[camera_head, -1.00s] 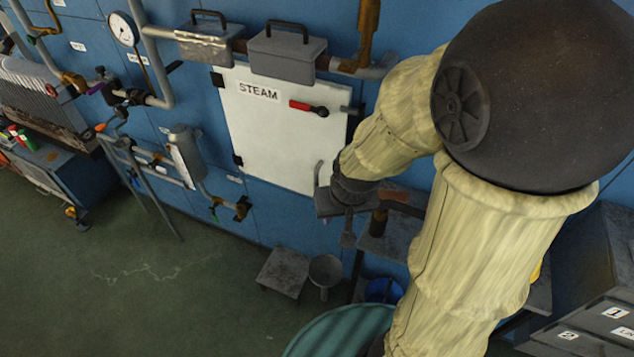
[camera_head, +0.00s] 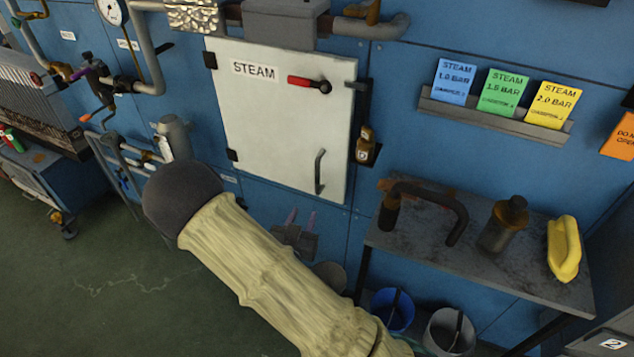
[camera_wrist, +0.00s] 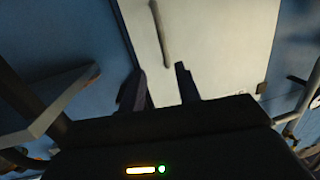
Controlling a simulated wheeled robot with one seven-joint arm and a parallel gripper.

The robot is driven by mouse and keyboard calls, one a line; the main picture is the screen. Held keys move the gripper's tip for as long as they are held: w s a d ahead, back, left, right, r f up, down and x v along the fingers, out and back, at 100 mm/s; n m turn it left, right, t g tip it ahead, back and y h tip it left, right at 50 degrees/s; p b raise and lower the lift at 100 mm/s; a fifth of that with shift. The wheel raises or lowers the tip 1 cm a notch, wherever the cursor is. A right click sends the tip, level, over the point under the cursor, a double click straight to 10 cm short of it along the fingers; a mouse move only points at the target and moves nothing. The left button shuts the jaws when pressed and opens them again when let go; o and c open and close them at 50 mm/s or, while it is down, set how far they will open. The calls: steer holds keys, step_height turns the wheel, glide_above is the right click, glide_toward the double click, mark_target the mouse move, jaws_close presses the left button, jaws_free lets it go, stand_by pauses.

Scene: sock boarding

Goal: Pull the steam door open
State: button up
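The white steam door (camera_head: 265,125) stands shut in the blue wall, labelled STEAM. A red-handled latch (camera_head: 308,82) lies near level at its upper right. A grey vertical bar handle (camera_head: 319,172) is at its lower right. My gripper (camera_head: 301,220) is just below the door's lower edge, partly hidden by my arm. The wrist view shows my gripper (camera_wrist: 161,82) with its fingers apart and nothing between them. The handle (camera_wrist: 160,35) lies ahead, roughly in line with the gap, apart from the fingertips. The door (camera_wrist: 210,40) fills the middle there.
A small bottle (camera_head: 365,143) sits on a bracket right of the door. Pipes and a gauge are at left.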

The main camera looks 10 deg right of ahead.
mark_target(316, 174)
steer(key=shift+s+a+r+t, duration=0.15)
steer(key=shift+s+a+t, duration=0.1)
steer(key=shift+t, duration=0.35)
steer(key=shift+w, duration=0.1)
steer(key=p+x, duration=0.1)
steer(key=x, duration=1.6)
steer(key=shift+w+d, duration=0.1)
steer(key=shift+d, duration=0.1)
steer(key=shift+c, duration=0.4)
jaws_close()
